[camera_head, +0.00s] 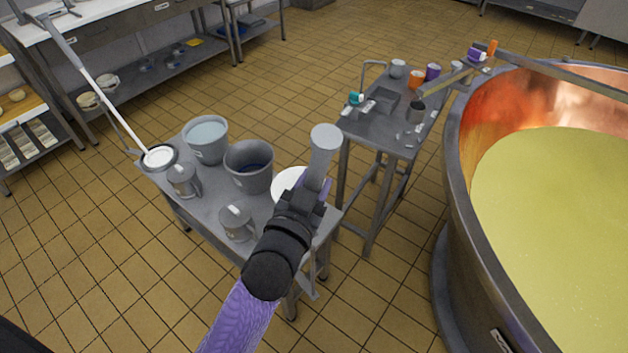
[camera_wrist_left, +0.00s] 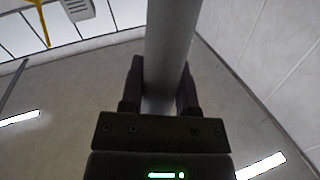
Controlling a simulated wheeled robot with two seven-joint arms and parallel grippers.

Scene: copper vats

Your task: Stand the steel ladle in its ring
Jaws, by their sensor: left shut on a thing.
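The steel ladle (camera_head: 325,141) is grey, with a round end and a shaft that narrows down into my left gripper (camera_head: 305,203). My left gripper is shut on the shaft, with the round end pointing up and away. In the left wrist view the grey shaft (camera_wrist_left: 168,50) runs up between the two dark fingers of the gripper (camera_wrist_left: 160,92). The held ladle is above the right side of the near steel table (camera_head: 207,222), clear of its top. A small ring-like loop (camera_head: 410,138) shows on the farther steel table; I cannot tell if it is the ladle's ring. My right gripper is not in view.
The near table holds grey buckets (camera_head: 206,138), steel jugs (camera_head: 183,181) and a white round thing (camera_head: 286,184), partly hidden by my gripper. The farther table (camera_head: 385,125) holds small cups and tools. The copper vat (camera_head: 455,205) with yellowish liquid stands at right.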

